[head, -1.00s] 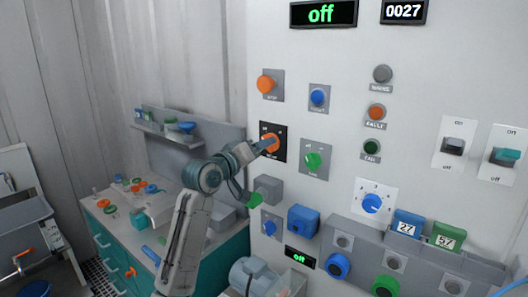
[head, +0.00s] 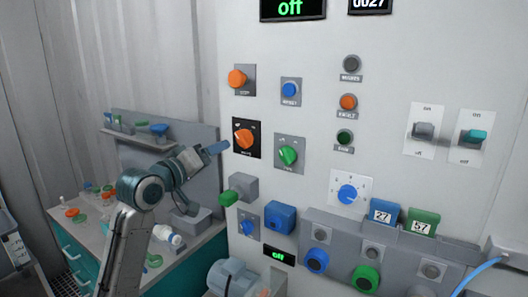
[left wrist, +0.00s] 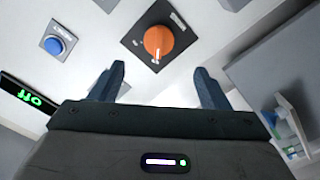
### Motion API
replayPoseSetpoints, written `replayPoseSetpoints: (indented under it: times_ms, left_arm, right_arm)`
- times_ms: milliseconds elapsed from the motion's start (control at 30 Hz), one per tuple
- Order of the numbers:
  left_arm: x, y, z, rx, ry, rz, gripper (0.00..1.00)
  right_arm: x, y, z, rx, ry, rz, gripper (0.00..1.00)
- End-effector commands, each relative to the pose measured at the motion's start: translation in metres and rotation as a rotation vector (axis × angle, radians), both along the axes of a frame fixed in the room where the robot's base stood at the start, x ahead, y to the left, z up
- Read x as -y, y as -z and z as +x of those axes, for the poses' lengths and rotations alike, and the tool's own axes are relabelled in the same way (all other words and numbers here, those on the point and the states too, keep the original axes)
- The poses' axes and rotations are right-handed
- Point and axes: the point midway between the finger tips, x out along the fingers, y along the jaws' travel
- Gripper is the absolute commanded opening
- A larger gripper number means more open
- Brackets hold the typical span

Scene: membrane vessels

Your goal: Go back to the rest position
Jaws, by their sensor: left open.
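My left gripper (head: 214,148) is just left of the orange rotary knob (head: 243,137) on its black plate, apart from it. In the left wrist view my left gripper (left wrist: 160,85) has its two blue fingers spread with nothing between them. The orange knob (left wrist: 159,41) shows beyond the fingertips, with a clear gap. My right gripper is in neither view.
A grey ledge (head: 335,228) juts out below. A bench (head: 95,228) with small parts stands at the left.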

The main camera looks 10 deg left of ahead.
Motion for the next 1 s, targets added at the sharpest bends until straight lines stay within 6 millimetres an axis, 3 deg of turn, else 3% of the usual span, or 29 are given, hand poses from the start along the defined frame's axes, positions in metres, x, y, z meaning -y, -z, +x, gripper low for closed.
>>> replayPoseSetpoints:
  times_ms: [67, 167, 367, 500, 700, 833, 1000]
  left_arm:
    - [0.001, 0.011, -0.001, -0.016, -0.003, 0.012, 0.70]
    - [0.004, 0.047, -0.007, -0.065, -0.014, 0.058, 0.70]
    - [0.010, 0.167, -0.045, -0.243, -0.039, 0.236, 0.70]
    - [0.011, 0.246, -0.090, -0.379, -0.041, 0.371, 0.70]
    - [0.009, 0.340, -0.173, -0.579, -0.016, 0.558, 0.70]
    - [0.007, 0.387, -0.235, -0.712, 0.018, 0.671, 0.70]
    - [0.002, 0.422, -0.303, -0.846, 0.063, 0.782, 0.70]
  right_arm:
    - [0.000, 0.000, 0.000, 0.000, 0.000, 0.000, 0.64]
    - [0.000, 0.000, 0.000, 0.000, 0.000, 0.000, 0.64]
    - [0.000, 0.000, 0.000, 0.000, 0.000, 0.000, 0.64]
    - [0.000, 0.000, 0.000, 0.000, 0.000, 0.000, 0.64]
    - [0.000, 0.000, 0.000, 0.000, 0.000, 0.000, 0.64]
    - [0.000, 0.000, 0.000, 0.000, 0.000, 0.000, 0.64]
    - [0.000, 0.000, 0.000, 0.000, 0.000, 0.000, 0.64]
